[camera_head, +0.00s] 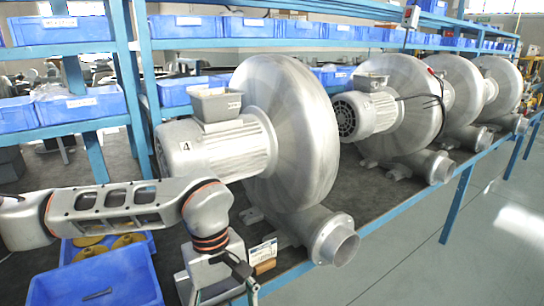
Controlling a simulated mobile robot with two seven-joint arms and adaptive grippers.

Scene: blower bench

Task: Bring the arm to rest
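My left arm comes in from the left, low over the near end of the bench, in front of the nearest blower (295,130). Its wrist is bent downward with orange rings. My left gripper (238,284) is at the bottom of the picture, beside a light grey block-like part (212,268). Only some dark finger links show, so its opening is unclear. I see nothing clearly held in it. My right arm and gripper are out of view.
More blowers (408,105) stand in a row along the bench (345,195). A blue bin (98,281) lies below my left arm, with another holding yellow parts behind it. A small card (262,251) stands near the gripper. Blue shelving (135,85) rises behind. Floor (470,250) is clear at right.

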